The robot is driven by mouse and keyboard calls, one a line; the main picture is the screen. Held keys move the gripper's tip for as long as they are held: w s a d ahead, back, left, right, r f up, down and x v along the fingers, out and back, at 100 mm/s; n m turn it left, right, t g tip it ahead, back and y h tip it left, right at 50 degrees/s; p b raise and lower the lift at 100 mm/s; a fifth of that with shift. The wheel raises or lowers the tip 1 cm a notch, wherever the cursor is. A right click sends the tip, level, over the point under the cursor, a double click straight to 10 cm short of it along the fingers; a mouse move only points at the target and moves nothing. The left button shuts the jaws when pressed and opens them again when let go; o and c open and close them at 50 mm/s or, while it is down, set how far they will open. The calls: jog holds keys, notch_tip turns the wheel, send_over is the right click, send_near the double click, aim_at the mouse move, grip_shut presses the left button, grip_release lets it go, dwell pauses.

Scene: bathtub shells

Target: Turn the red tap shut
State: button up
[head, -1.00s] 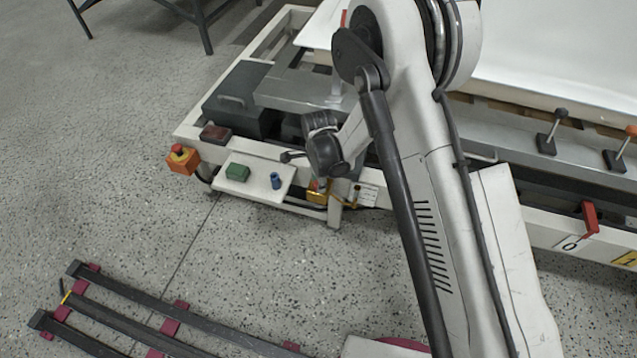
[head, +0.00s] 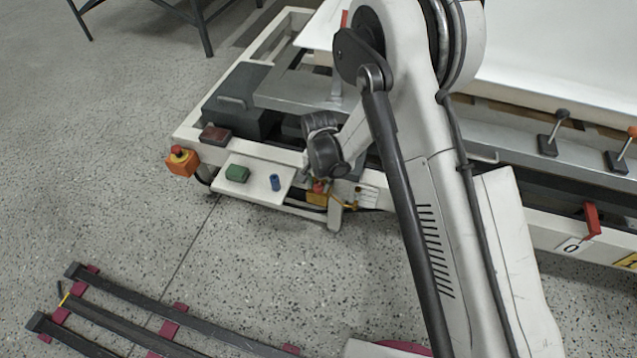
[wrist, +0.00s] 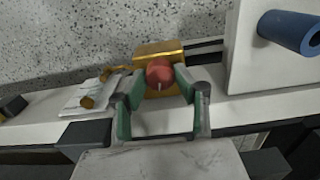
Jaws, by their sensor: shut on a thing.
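The red tap (wrist: 159,70) is a round red knob on a brass block (wrist: 150,50), in the upper middle of the wrist view. In the head view the red tap (head: 318,186) is small, low on the white frame just below my wrist. My gripper (wrist: 159,82) has its green-padded fingers on both sides of the knob and is shut on it. In the head view my dark wrist hides most of the fingers. The knob's exact turn angle cannot be told.
A white panel (head: 258,187) with a green block (head: 237,173) and a blue cylinder (head: 275,182) is left of the tap. A white label (wrist: 84,98) lies beside it. An orange box with a red button (head: 181,160) is farther left. A red lever (head: 591,219) is far right.

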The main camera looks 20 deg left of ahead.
aim_at(319, 185)
jog(key=shift+n, duration=1.2)
jog(key=o, duration=1.1)
notch_tip(319, 185, up, 12)
